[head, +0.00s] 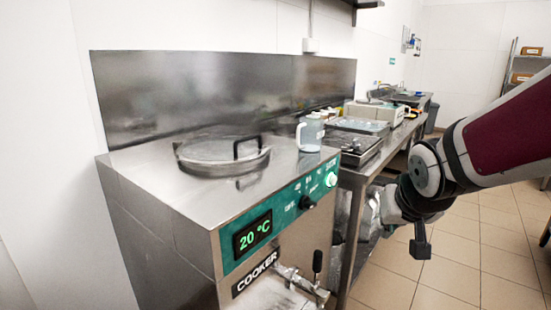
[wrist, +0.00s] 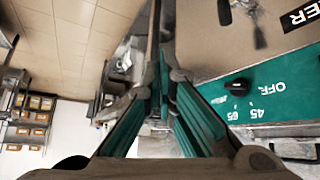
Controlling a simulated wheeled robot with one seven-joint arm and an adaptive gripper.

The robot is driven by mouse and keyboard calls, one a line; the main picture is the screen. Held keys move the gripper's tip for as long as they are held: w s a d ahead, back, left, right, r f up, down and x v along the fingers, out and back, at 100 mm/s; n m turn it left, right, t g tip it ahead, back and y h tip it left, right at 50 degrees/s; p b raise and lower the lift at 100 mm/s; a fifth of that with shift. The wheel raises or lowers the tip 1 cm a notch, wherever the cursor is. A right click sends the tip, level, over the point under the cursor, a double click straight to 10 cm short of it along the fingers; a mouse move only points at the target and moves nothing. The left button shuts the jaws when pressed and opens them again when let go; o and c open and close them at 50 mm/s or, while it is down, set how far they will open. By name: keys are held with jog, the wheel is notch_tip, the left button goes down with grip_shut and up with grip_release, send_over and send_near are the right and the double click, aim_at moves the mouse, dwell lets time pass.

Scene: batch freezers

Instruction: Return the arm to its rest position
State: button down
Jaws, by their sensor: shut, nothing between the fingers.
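My gripper (wrist: 163,78) is shut and empty in the wrist view, its teal-padded fingers meeting near the middle. In the head view my arm comes in from the right, bent at a dark joint. My gripper (head: 378,207) hangs low there, beside the right side of the cooker and partly hidden by my own wrist. The cooker's green control panel (wrist: 275,80) with a black knob (wrist: 237,87) lies close to the right of the fingers in the wrist view. I cannot tell the exact gap.
The steel cooker (head: 180,215) has a round lid (head: 222,152) and a pale jug (head: 310,133) on top; its display reads 20 °C. A steel counter (head: 350,178) with trays runs behind my gripper. Tiled floor (head: 470,260) on the right is clear. A shelf (head: 510,68) stands far right.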

jog(key=s+a+n+g+y, duration=0.1)
jog(key=s+a+g, duration=0.15)
jog(key=s, duration=1.35)
jog(key=s+a+g, duration=0.1)
jog(key=s+g, duration=0.3)
jog(key=s, duration=1.1)
notch_tip(320, 180, up, 19)
jog(key=t+p, duration=0.3)
jog(key=p, duration=1.4)
jog(key=shift+d+p, duration=0.15)
jog(key=shift+p, duration=0.2)
jog(key=shift+w, duration=0.1)
